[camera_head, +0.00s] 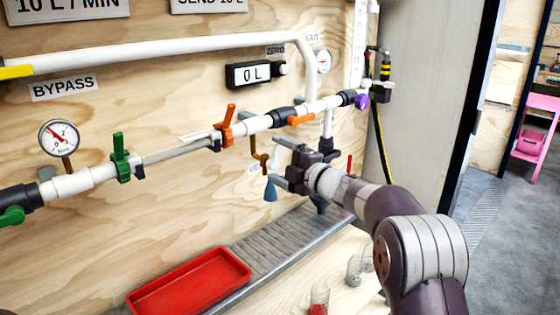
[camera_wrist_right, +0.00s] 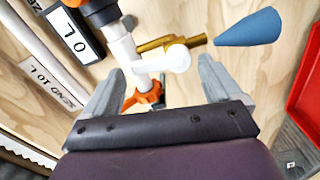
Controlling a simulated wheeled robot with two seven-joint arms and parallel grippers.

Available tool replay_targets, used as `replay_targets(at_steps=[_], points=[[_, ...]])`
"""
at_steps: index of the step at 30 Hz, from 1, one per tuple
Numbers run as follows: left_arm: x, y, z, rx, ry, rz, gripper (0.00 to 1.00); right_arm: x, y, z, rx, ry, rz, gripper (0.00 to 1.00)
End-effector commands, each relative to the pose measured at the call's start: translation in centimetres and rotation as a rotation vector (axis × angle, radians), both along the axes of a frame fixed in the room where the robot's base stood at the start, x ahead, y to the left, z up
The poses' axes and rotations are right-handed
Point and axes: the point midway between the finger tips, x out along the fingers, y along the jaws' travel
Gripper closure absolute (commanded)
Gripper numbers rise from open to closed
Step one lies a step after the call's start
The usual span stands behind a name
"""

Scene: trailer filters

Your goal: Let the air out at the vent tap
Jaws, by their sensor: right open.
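In the right wrist view the brass tap (camera_wrist_right: 158,44) shows a white rounded handle (camera_wrist_right: 176,58). A blue cone (camera_head: 270,191) is just below the tap's outlet; it also shows in the right wrist view (camera_wrist_right: 248,27). My right gripper (camera_head: 281,163) is open in front of the tap. In the right wrist view its fingers (camera_wrist_right: 160,82) stand apart on either side of the white handle, without visible contact. My left gripper is not in view.
The pipe run carries a green handle (camera_head: 121,157), orange handles (camera_head: 228,125) and a purple knob (camera_head: 362,101). A round gauge (camera_head: 59,138) and a 0 L display (camera_head: 250,74) are on the plywood wall.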

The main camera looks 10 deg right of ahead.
Motion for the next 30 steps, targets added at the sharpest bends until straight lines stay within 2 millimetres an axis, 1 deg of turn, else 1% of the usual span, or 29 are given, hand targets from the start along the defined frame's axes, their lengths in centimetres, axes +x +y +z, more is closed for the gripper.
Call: replay_targets(at_steps=[2,5,12,16,21,30], points=[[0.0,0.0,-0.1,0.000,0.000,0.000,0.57,-0.6,-0.4,0.0,0.000,0.000,-0.001,0.08],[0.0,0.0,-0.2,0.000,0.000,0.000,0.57,-2.0,-1.4,0.1,-0.001,-0.001,-0.003,0.08],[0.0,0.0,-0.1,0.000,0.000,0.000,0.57,-7.3,-5.0,0.1,0.000,0.000,-0.005,0.08],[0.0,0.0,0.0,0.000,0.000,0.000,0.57,-9.3,-6.3,0.1,0.000,0.000,-0.003,0.08],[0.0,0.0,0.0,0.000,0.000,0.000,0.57,-10.4,-6.9,0.0,0.000,0.000,-0.001,0.08],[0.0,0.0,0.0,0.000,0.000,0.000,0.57,-10.4,-7.0,-0.1,0.009,0.010,-0.004,0.08]])
